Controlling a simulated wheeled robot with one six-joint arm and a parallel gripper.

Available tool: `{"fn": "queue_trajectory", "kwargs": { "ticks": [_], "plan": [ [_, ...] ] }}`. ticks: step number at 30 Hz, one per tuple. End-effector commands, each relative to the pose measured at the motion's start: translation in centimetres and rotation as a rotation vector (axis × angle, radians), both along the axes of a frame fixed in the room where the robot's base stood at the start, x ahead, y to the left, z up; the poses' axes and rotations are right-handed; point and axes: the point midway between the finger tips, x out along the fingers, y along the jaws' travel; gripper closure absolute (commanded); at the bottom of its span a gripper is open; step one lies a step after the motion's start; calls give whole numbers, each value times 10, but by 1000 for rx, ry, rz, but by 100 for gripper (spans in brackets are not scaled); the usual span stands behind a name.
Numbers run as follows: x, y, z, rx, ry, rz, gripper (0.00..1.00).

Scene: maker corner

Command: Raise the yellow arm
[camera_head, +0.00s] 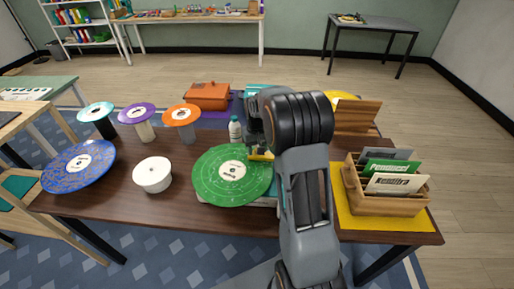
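The yellow arm (262,156) shows as a short yellow piece at the right edge of the green record (228,176). The record lies flat on a pale turntable base (262,201). My gripper (257,148) points down right above the yellow piece, very close to it. I cannot tell whether it touches or holds it. My arm hides the right part of the turntable and the rest of the yellow arm, and the fingers are too small and dark to read.
A white round pot (153,175), a blue record (78,168) and several disc-topped stands stand to the left. A small white bottle (235,131) is close behind the green record. A wooden crate (390,203) with cards sits on a yellow mat (350,220) to the right.

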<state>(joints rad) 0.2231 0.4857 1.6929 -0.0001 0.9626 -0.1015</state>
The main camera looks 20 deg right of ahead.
Motion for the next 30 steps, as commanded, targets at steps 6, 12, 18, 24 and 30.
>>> {"fn": "queue_trajectory", "kwargs": {
  "ticks": [6, 12, 18, 24, 30],
  "plan": [
    [0, 0, 0, 0, 0, 0, 67],
    [0, 0, 0, 0, 0, 0, 86],
    [0, 0, 0, 0, 0, 0, 100],
    [0, 0, 0, 0, 1, 0, 100],
    [-2, -7, 2, 18, -9, -14, 100]
  ]
}}
